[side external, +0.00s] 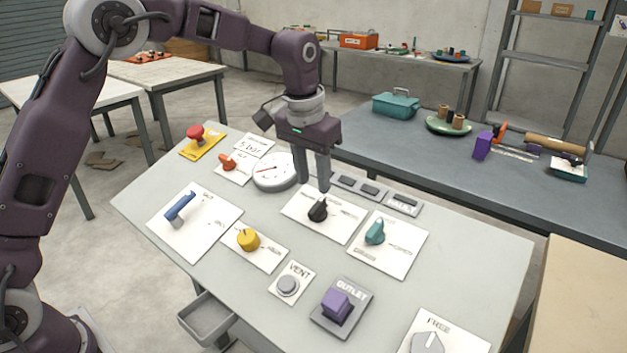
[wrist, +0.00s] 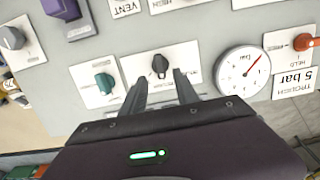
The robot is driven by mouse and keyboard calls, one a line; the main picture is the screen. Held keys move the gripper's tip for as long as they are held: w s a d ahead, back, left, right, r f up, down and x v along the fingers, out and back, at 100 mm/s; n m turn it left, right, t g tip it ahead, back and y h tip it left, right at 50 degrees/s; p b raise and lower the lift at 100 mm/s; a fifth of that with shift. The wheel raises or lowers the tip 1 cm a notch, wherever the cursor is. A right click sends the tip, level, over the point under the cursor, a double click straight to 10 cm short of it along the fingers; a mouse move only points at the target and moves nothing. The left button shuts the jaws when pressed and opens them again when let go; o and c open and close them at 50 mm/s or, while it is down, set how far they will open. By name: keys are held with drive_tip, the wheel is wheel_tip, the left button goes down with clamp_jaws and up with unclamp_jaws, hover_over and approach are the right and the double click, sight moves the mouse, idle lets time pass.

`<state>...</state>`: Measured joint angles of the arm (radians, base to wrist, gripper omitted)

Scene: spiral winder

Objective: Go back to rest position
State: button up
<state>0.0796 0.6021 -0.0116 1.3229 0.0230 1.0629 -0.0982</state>
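My gripper (side external: 317,187) points down just above and behind the black knob (side external: 318,209) on the sloped panel (side external: 200,262). In the wrist view the two fingers (wrist: 160,78) stand apart with a gap between them, and the black knob (wrist: 159,65) shows beyond the gap. Nothing is held. Whether a fingertip touches the knob I cannot tell.
Near the gripper are the round gauge (side external: 273,171), the teal knob (side external: 375,231), the yellow knob (side external: 248,239) and a row of dark buttons (side external: 370,190). A blue lever (side external: 180,207), red button (side external: 195,132) and purple outlet block (side external: 336,304) also rise from the panel. Space above it looks clear.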

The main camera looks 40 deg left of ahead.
drive_tip(key=s+a+r+t, duration=0.1)
drive_tip(key=s+r, duration=0.5)
drive_tip(key=s, duration=0.3)
drive_tip(key=s+a+r+t, duration=0.15)
drive_tip(key=s+r, duration=0.35)
drive_tip(key=s, duration=0.5)
drive_tip(key=s+a+f+t, duration=0.1)
drive_tip(key=s+f, duration=0.3)
drive_tip(key=s, duration=1)
drive_tip(key=shift+s+a, duration=0.2)
drive_tip(key=shift+s, duration=0.05)
